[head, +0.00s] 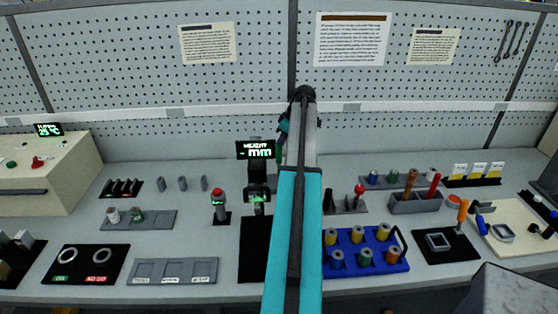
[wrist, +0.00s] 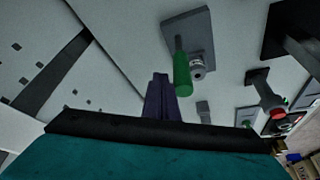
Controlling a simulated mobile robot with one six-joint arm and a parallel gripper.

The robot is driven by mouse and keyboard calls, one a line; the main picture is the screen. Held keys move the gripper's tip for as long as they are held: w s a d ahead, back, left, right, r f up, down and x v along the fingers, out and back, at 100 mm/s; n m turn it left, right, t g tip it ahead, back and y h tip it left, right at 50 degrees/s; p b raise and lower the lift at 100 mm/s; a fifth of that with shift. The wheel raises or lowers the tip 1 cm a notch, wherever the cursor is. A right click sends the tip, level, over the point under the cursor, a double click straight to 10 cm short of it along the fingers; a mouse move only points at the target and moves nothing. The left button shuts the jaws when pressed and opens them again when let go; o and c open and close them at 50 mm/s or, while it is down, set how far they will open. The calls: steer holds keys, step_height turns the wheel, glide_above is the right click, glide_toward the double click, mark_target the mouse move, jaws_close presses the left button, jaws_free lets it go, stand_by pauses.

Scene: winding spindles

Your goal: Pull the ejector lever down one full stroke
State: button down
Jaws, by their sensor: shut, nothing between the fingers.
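A green handle (wrist: 182,72) stands out from a grey plate (wrist: 190,38) in the wrist view, beside a small grey cylinder. It looks like the ejector lever. In the head view a small green part (head: 279,157) shows just left of my arm, probably the same handle. My gripper (wrist: 160,80) is shut and empty, its dark fingers close to the left of the green handle in the picture. I see no clear contact, and depth is hard to judge. In the head view my arm hides the fingers.
A height gauge with a lit display (head: 255,150) stands left of my arm, with a red-topped post (head: 219,206) beside it. A blue rack of spools (head: 385,262) is to the right. The pegboard wall (head: 140,60) closes off the back.

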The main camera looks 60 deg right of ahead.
steer(key=shift+w+d, duration=0.15)
steer(key=shift+d, duration=0.05)
stand_by(0.5)
step_height(320, 180, up, 9)
steer(key=p, duration=0.3)
steer(key=shift+w+d, duration=0.25)
steer(key=shift+d, duration=0.15)
stand_by(0.4)
steer(key=shift+w, duration=0.1)
stand_by(0.4)
